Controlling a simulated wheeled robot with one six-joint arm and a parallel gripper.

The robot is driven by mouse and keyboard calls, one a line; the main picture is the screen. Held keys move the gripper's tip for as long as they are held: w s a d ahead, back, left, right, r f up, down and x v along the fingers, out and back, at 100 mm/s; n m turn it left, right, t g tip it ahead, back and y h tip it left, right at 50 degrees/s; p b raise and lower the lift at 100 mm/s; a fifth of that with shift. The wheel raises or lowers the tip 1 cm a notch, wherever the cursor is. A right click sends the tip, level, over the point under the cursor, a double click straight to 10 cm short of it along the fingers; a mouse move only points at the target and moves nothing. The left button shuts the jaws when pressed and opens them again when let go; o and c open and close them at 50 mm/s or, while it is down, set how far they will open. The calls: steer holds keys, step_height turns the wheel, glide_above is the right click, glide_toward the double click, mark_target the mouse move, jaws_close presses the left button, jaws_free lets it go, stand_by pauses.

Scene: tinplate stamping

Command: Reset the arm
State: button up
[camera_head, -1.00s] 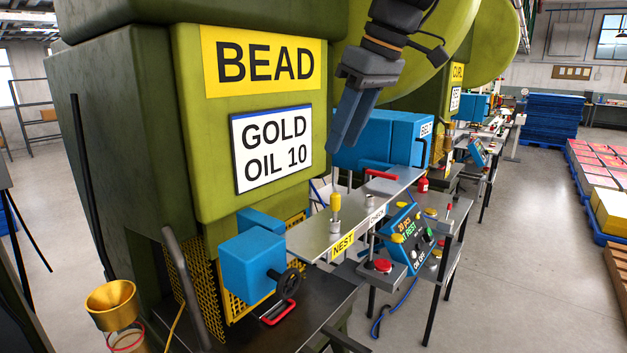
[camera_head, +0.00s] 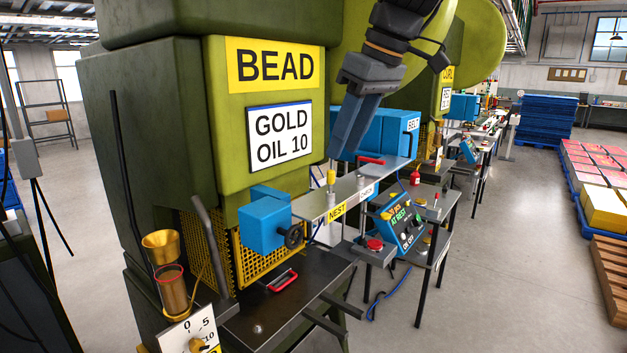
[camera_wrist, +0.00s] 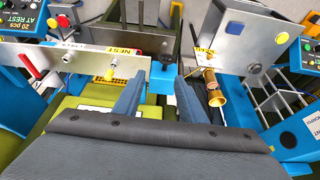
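My gripper (camera_head: 346,135) hangs in the upper middle of the head view, pointing down in front of the BEAD press (camera_head: 270,155). In the wrist view its two blue-grey fingers (camera_wrist: 158,95) stand apart with nothing between them. No object is in its grasp. The fingers overlap the press front and blue box in the head view, but appear clear of the bench below.
A steel rail with a NEST label (camera_head: 337,212) runs along the press front. A control box (camera_head: 402,226) reads AT REST. A brass funnel (camera_head: 166,245) stands at lower left. Open floor (camera_head: 500,270) lies to the right, before pallets of red and yellow stacks (camera_head: 597,170).

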steer(key=d+f+m+h+b, duration=0.1)
steer(key=d+f+m+b, duration=0.15)
steer(key=f, duration=0.75)
steer(key=d+f+m+h+b, duration=0.15)
steer(key=d+f, duration=0.25)
steer(key=f, duration=0.6)
steer(key=s+d+f+m+b, duration=0.2)
steer(key=s+f, duration=0.1)
steer(key=f, duration=0.4)
steer(key=s+d+f+m+g+b, duration=0.1)
steer(key=s+f, duration=0.3)
steer(key=f, duration=0.4)
steer(key=s+d+f+m+b, duration=0.2)
steer(key=s+d+f+m, duration=0.1)
steer(key=f, duration=0.5)
steer(key=shift+s+d+h+b, duration=0.35)
steer(key=shift+d+h, duration=0.1)
